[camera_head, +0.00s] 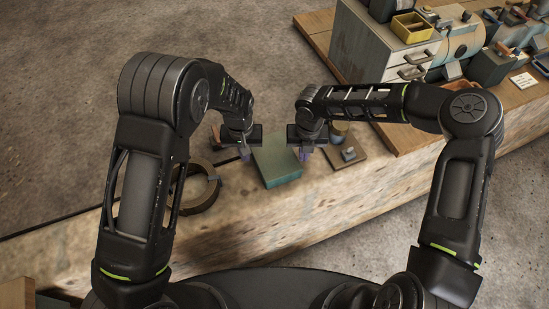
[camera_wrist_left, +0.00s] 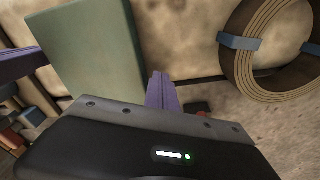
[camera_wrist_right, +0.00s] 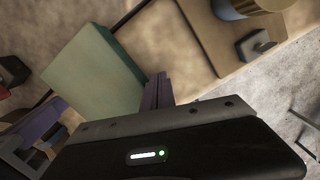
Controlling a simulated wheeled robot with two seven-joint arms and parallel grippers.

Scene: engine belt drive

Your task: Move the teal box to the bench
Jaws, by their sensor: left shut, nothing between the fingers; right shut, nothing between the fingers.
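The teal box (camera_head: 277,162) sits on a pale wooden surface, between my two grippers. My left gripper (camera_head: 245,154) is just left of the box, shut and empty. Its purple fingers (camera_wrist_left: 160,92) show beside the box (camera_wrist_left: 92,55) in the left wrist view. My right gripper (camera_head: 304,153) is just right of the box, shut and empty. Its purple fingers (camera_wrist_right: 157,92) show beside the box (camera_wrist_right: 92,72) in the right wrist view. I cannot tell whether either gripper touches the box. The wooden surface (camera_head: 290,218) is the likely bench, but the picture does not label it.
A brown coil (camera_head: 197,190) with grey-blue bands lies left of the box. A small board (camera_head: 346,152) with a metal part lies to its right. A drawer cabinet (camera_head: 375,50) and a yellow bin (camera_head: 411,27) stand at the back right. The front of the surface is clear.

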